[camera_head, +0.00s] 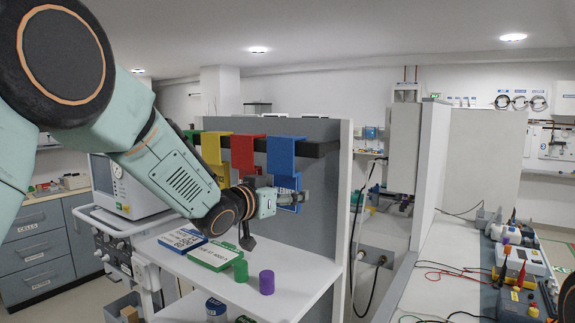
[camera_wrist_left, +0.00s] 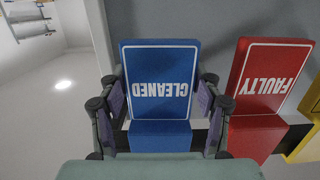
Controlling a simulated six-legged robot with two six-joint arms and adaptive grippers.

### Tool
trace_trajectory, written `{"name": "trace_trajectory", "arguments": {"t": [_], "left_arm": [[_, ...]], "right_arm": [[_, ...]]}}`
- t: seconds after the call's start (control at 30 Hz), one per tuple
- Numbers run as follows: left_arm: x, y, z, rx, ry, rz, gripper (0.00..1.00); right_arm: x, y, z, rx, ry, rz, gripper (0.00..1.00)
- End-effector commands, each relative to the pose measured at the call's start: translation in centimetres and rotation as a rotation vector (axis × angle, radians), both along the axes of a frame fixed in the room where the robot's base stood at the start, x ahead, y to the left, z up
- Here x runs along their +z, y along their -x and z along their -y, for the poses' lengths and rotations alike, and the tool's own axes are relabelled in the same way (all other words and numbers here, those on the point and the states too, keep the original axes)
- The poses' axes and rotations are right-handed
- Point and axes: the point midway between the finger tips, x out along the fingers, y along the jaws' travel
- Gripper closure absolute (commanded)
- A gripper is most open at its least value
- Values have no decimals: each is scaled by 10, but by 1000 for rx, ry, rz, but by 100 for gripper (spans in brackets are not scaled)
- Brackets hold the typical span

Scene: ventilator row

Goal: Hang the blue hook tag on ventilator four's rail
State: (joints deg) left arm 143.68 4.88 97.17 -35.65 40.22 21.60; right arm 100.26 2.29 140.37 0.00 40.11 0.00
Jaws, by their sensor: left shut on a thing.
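The blue hook tag (camera_head: 284,156) hangs by its hook over a dark rail (camera_head: 322,150) at the top of the grey panel. In the left wrist view the blue tag (camera_wrist_left: 160,62) appears upside down and reads CLEANED. My left gripper (camera_head: 293,197) is shut on its lower part, with one finger at each side edge. My right gripper is not in view. A ventilator (camera_head: 127,187) stands on a cart at the left, partly behind my arm. I cannot read a number on it.
A red FAULTY tag (camera_head: 243,155), a yellow tag (camera_head: 213,148) and a green tag hang beside the blue one. On the white shelf (camera_head: 300,270) lie a blue-edged card (camera_head: 183,240), a green-edged card (camera_head: 213,255), a green cylinder (camera_head: 241,271) and a purple cylinder (camera_head: 267,282).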

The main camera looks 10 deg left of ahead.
Motion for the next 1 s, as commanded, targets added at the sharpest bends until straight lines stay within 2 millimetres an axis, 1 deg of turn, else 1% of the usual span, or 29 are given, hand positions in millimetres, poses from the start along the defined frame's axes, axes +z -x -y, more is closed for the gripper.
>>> {"name": "trace_trajectory", "arguments": {"t": [0.8,1.0], "left_arm": [[21,0,0,0,0,1,67],[23,0,0,0,0,1,67]], "right_arm": [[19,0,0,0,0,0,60],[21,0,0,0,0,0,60]]}}
